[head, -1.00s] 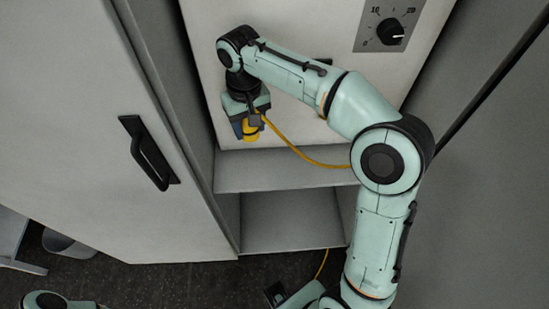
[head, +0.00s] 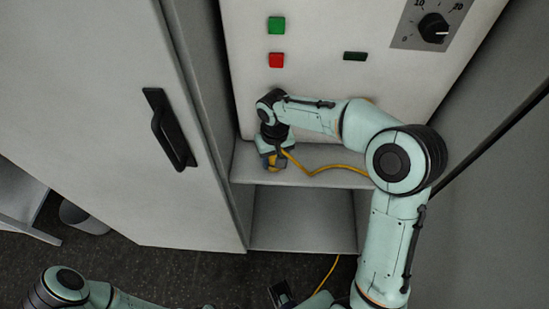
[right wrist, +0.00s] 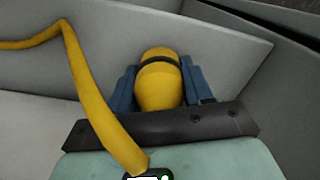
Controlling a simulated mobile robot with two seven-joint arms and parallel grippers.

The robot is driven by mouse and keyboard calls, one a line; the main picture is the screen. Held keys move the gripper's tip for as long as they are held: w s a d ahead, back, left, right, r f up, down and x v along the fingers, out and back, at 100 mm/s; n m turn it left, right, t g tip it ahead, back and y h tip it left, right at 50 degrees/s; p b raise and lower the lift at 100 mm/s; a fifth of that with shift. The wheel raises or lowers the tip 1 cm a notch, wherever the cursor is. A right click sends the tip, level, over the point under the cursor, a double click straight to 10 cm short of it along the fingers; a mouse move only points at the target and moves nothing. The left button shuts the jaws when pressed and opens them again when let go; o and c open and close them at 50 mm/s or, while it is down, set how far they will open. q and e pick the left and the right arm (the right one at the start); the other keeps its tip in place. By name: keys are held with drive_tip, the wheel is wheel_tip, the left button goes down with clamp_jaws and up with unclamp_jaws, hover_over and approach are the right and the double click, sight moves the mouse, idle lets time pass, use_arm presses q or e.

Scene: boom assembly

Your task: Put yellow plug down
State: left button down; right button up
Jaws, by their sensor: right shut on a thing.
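The yellow plug (right wrist: 158,82) is between the two blue fingers of my right gripper (right wrist: 160,85), which is shut on it, in the right wrist view. In the head view my right gripper (head: 273,160) holds the plug (head: 271,163) at the left part of the grey shelf (head: 325,178), below the control panel. I cannot tell whether the plug touches the shelf. A yellow cable (head: 325,168) runs from the plug to the right along the shelf; it also shows in the right wrist view (right wrist: 95,105).
The panel carries a green button (head: 276,25), a red button (head: 276,60), a black slot (head: 355,56) and a dial (head: 433,27). A cabinet door with a black handle (head: 168,130) stands at left. An open compartment (head: 303,220) lies below the shelf.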

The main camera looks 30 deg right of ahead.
drive_tip(key=o, duration=1.4)
drive_tip(key=shift+f, duration=0.15)
wheel_tip(320, 180, up, 12)
drive_tip(key=shift+r+p, duration=0.1)
drive_tip(key=shift+p, duration=0.7)
